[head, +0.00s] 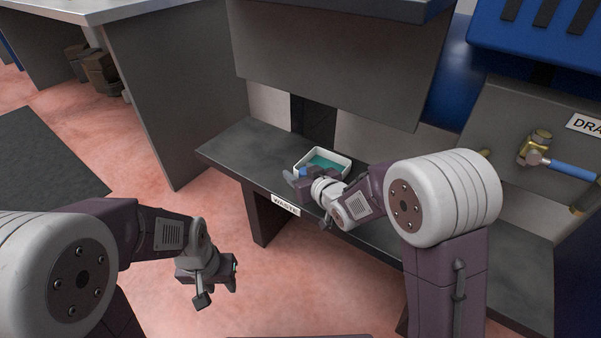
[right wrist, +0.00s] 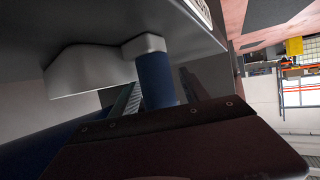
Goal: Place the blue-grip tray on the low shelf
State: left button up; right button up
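The tray (head: 340,155) has a white rim and a teal inside. In the head view it appears to rest on the low dark shelf (head: 255,150), behind the WASTE label. Its blue grip (right wrist: 155,80) shows close up in the right wrist view. My right gripper (head: 300,177) is at the tray's near left end. Its fingers appear spread, one on each side of the blue grip; contact is hard to see. My left gripper (head: 234,268) hangs over the floor in front of the shelf, away from the tray. Its fingertips are too small to judge.
A grey panel (head: 340,65) overhangs the shelf from above. A valve with a blue handle (head: 575,169) and a DRAIN-type sign, partly cut off, are at the right. A dark bench side (head: 175,95) stands to the left. The shelf beside the tray is bare, and the pink floor is open.

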jog(key=shift+r, duration=0.15)
jog(key=shift+s+r+p, duration=0.15)
jog(key=shift+r+p, duration=0.1)
jog(key=shift+p, duration=0.15)
jog(key=p+v, duration=0.3)
jog(key=v, duration=0.4)
jog(key=shift+s+d+r+p, duration=0.1)
jog(key=shift+r+p, duration=0.05)
jog(key=shift+p, duration=0.2)
jog(key=b, duration=0.1)
jog(key=f+b, duration=0.1)
jog(key=b, duration=0.1)
jog(key=shift+s, duration=0.2)
jog(key=b+v, duration=0.3)
jog(key=shift+w+r, duration=0.1)
jog(key=shift+s+d+r+b, duration=0.25)
jog(key=shift+s+r+b, duration=0.15)
jog(key=shift+s+b, duration=0.1)
